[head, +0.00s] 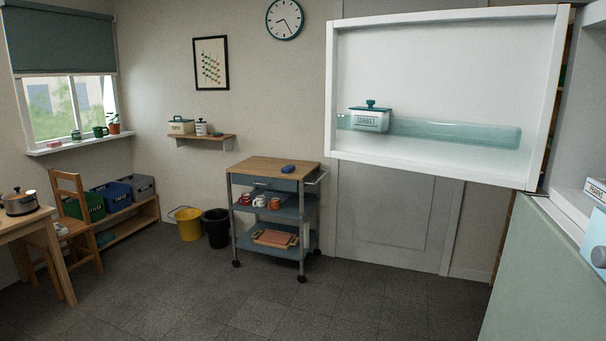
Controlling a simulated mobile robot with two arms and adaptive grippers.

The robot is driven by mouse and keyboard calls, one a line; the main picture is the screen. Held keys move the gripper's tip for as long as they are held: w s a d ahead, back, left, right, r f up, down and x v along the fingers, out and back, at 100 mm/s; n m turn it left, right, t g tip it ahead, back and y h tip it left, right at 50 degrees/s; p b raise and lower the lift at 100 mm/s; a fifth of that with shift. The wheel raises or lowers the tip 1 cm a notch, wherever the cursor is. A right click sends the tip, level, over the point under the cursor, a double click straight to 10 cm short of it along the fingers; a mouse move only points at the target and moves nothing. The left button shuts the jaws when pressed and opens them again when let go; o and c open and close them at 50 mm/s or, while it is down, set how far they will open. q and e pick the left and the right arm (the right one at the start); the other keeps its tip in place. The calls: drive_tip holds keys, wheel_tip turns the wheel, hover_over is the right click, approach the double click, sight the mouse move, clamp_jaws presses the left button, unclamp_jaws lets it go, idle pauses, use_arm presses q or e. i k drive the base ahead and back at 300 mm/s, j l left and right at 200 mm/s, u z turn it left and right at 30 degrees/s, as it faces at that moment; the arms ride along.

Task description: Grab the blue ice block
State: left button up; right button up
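A small blue block (288,169) lies on the wooden top of a wheeled cart in the middle of the room. It is too small to tell whether it is the ice block. No other blue block shows clearly. Neither of my grippers is in view.
A white door panel (440,70) stands open at upper right, with a sorbet tub (370,119) on its clear shelf. A pale green panel (545,270) is below it. The cart (262,168) carries mugs lower down. The dark tiled floor (200,300) in front is clear.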

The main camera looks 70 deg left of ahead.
sight(287, 169)
drive_tip(key=u, duration=2.4)
drive_tip(key=i+l+u, duration=0.2)
drive_tip(key=i, duration=1.25)
drive_tip(key=j, duration=0.15)
